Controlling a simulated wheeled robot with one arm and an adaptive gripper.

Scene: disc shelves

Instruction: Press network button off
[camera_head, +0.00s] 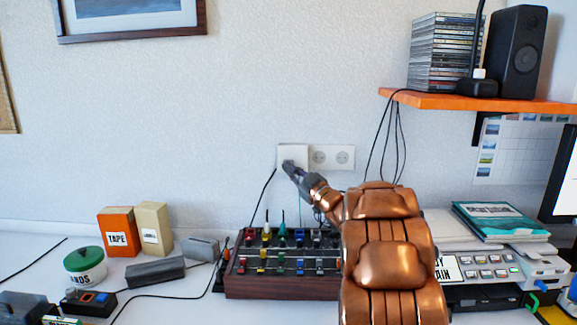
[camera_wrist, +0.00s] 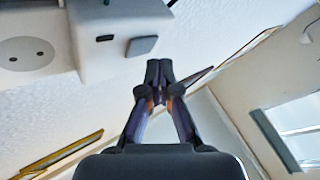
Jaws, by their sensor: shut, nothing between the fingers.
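A white wall box (camera_head: 292,154) sits on the wall, left of the double socket (camera_head: 331,157). In the wrist view the box (camera_wrist: 112,18) shows a grey square button (camera_wrist: 141,46) and a small dark slot. I take this as the network button; no label is readable. My gripper (camera_head: 289,168) is shut and empty, its tips in front of the lower part of the box. In the wrist view the closed tips (camera_wrist: 159,70) are just beside the button, apart from it in the picture. Depth to the button is hard to tell. In the head view my gripper hides the button.
A wooden panel of coloured switches (camera_head: 281,286) stands on the desk below. An orange shelf (camera_head: 470,100) with discs (camera_head: 445,55) and a speaker (camera_head: 517,52) juts out at right. Cables hang below it.

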